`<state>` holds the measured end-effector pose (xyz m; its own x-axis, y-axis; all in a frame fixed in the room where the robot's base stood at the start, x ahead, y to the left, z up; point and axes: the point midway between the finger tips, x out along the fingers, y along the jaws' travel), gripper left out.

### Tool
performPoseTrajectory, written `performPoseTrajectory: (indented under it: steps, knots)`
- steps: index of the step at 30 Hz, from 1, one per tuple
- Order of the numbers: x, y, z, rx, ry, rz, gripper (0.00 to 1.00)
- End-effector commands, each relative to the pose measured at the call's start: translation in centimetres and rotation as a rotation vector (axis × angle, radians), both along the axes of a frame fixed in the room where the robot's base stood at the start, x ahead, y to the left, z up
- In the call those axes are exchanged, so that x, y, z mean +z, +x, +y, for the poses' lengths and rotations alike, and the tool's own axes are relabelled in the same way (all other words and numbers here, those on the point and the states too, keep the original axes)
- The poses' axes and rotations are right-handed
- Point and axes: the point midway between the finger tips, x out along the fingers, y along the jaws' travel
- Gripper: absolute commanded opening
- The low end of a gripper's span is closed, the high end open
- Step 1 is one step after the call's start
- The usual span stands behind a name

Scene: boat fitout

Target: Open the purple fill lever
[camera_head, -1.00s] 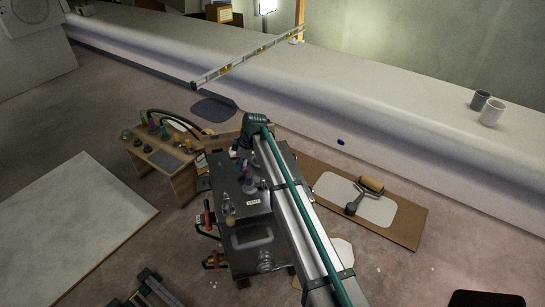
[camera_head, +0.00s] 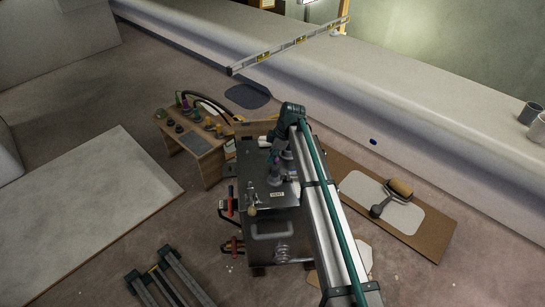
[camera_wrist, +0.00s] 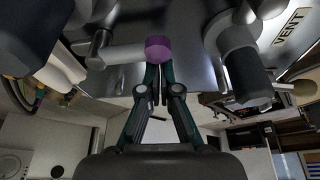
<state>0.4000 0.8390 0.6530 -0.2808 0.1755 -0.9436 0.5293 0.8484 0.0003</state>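The purple fill lever (camera_wrist: 158,47) shows in the wrist view as a purple end cap on a pale bar. The bar runs left to a metal fitting (camera_wrist: 97,50) on the tank's steel face. My gripper (camera_wrist: 159,72) has its two teal fingertips nearly together, just below the purple cap in the picture. The tips overlap or lie very close to the cap; I cannot tell whether they touch. Nothing shows between them. In the head view my gripper (camera_head: 274,162) is over the tank top (camera_head: 258,216), and the arm largely hides the lever.
A grey cylindrical fitting (camera_wrist: 243,65) stands right of the lever, near a VENT label (camera_wrist: 291,27). Red-handled clamps (camera_head: 228,207) are at the tank's left side. A small wooden bench (camera_head: 200,150) with knobs stands behind left. A roller (camera_head: 392,194) lies on a board at right.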

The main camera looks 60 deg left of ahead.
Motion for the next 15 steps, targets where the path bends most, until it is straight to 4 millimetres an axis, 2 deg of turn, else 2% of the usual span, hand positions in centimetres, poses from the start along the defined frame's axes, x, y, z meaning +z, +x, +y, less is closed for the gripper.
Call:
performPoseTrajectory:
  steps: [8,15]
  knots:
    - [0.1,0.2,-0.1,-0.002,-0.001,-0.003,0.0]
    - [2.2,1.0,-0.4,-0.004,-0.001,-0.003,0.0]
